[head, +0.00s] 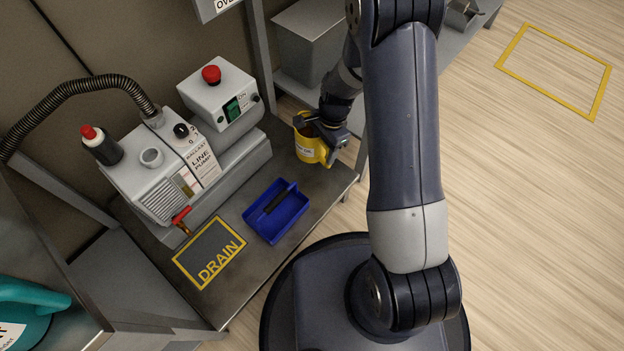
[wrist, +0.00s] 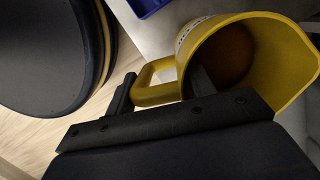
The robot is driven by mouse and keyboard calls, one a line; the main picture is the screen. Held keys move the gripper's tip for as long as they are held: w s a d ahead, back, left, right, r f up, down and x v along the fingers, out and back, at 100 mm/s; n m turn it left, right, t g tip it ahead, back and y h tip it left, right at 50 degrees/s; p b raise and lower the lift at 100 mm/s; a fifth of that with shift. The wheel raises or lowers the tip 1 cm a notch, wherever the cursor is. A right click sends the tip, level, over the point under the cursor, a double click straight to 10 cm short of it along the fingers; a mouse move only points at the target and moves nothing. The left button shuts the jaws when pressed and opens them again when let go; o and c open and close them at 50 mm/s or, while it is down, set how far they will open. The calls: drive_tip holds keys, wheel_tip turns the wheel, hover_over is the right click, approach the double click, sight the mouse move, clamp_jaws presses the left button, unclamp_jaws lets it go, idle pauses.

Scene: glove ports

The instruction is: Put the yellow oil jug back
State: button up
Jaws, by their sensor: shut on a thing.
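The yellow oil jug (head: 306,150) is at the right end of the grey bench, with a white label on its side. In the wrist view the jug (wrist: 262,22) shows its open mouth and brownish oil inside. My gripper (head: 337,143) is at the jug's right side in the head view. The jug looks roughly upright. Whether its base touches the bench I cannot tell.
A line pump (head: 165,165) with a red-handled tap stands on the bench. In front are the DRAIN marking (head: 210,252) and a blue tray (head: 277,211) holding a dark item. A switch box (head: 222,95) stands behind. A yellow floor outline (head: 555,68) is empty.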

sight(322, 159)
drive_tip(key=shift+m, duration=0.6)
drive_tip(key=f, duration=0.1)
drive_tip(key=f+b, duration=0.1)
drive_tip(key=f, duration=0.2)
drive_tip(key=shift+s+a+f+b, duration=0.15)
drive_tip(key=shift+s+a+b, duration=0.1)
drive_tip(key=shift+s+b, duration=0.1)
wheel_tip(322, 159, down, 9)
drive_tip(key=b, duration=0.3)
drive_tip(key=shift+b, duration=0.3)
drive_tip(key=shift+f, duration=0.1)
drive_tip(key=o, duration=1.5)
drive_tip(key=shift+o, duration=0.2)
wheel_tip(322, 159, up, 12)
drive_tip(key=w+d+p, duration=0.1)
drive_tip(key=p, duration=0.4)
drive_tip(key=shift+d, duration=0.35)
